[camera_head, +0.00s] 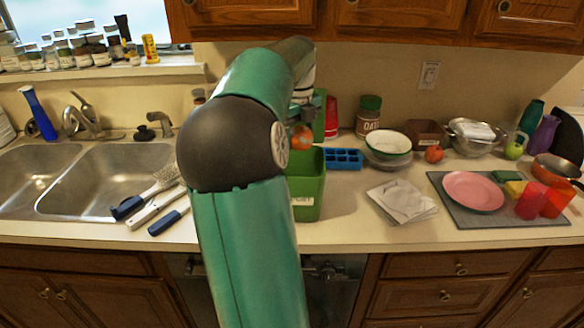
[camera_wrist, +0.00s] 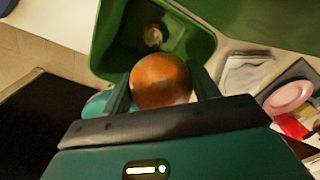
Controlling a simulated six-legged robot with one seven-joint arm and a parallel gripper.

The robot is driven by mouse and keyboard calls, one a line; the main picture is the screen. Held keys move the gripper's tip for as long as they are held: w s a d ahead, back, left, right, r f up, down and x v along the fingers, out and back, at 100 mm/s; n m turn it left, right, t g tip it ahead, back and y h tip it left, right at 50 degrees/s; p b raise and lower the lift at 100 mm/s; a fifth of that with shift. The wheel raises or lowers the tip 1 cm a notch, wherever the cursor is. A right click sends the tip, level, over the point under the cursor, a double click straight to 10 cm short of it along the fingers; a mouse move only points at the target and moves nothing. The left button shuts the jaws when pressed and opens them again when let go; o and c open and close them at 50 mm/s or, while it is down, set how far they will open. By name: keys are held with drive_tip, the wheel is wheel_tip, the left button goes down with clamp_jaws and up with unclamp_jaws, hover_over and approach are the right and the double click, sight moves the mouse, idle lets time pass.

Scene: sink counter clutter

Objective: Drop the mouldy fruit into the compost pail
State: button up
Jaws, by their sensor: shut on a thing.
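An orange-brown fruit (camera_wrist: 160,78) with a paler patch low on its side is held between the fingers of my gripper (camera_wrist: 163,88). In the head view the fruit (camera_head: 302,138) shows just right of my arm, and my arm hides most of the gripper. The green compost pail (camera_head: 308,190) stands open on the counter, partly hidden behind my arm. In the wrist view the fruit is over the near part of the pail (camera_wrist: 205,45). A small pale brown thing (camera_wrist: 153,36) lies inside the pail.
A blue ice tray (camera_head: 344,159), folded papers (camera_head: 402,201) and a bowl (camera_head: 388,143) stand right of the pail. A grey mat (camera_head: 460,213) holds a pink plate (camera_head: 473,191) and red cups. Brushes (camera_head: 155,195) lie left, beside the double sink (camera_head: 110,170).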

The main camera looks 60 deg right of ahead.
sight(299, 154)
drive_tip(key=shift+s+f, duration=0.15)
drive_tip(key=shift+f, duration=2.6)
drive_tip(key=o, duration=1.2)
drive_tip(key=shift+c, duration=0.2)
wheel_tip(299, 154, up, 14)
drive_tip(key=shift+a+f, duration=0.1)
